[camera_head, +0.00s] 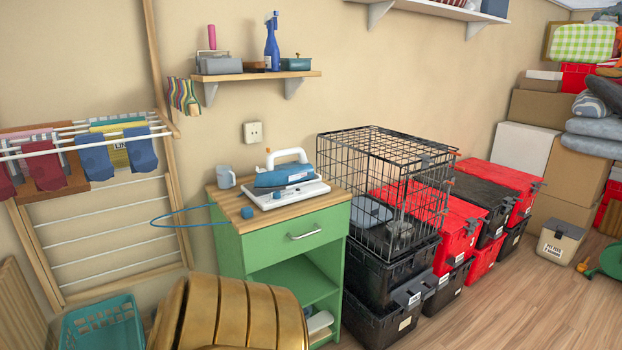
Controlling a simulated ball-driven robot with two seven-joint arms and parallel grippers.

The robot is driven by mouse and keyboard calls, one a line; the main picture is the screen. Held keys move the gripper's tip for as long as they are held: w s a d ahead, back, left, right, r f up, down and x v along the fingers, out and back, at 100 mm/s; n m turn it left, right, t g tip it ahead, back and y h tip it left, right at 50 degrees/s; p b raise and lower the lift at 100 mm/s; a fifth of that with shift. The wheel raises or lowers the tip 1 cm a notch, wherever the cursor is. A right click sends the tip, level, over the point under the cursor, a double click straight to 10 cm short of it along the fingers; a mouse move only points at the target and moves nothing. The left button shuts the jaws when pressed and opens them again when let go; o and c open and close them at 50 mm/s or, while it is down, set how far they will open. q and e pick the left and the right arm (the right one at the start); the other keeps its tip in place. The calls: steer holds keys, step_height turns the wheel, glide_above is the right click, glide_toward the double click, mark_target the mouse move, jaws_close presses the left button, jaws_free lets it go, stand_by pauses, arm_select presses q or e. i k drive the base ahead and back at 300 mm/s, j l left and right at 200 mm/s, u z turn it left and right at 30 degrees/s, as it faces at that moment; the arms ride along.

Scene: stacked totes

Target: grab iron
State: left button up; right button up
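The iron (285,177) is blue and white with a white handle on top. It rests on a white base (308,191) on the wooden top of a green cabinet (262,248), in the middle of the camera_head view. Its blue cord hangs in a loop off the left side of the cabinet, and a small blue plug (247,212) lies near the front left edge of the top. Neither of my grippers is in view.
A grey mug (226,177) stands left of the iron. A wire cage (382,185) on stacked black and red totes (458,236) stands close on the right. A shelf (256,76) hangs above. A drying rack (110,230) and teal basket (103,322) are left.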

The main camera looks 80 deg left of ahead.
mark_target(286, 174)
steer(key=i+u, duration=0.75)
steer(key=i, duration=0.15)
steer(key=i+l+u, duration=0.35)
steer(key=i+j+u, duration=0.2)
steer(key=u, duration=0.2)
steer(key=i+u, duration=0.8)
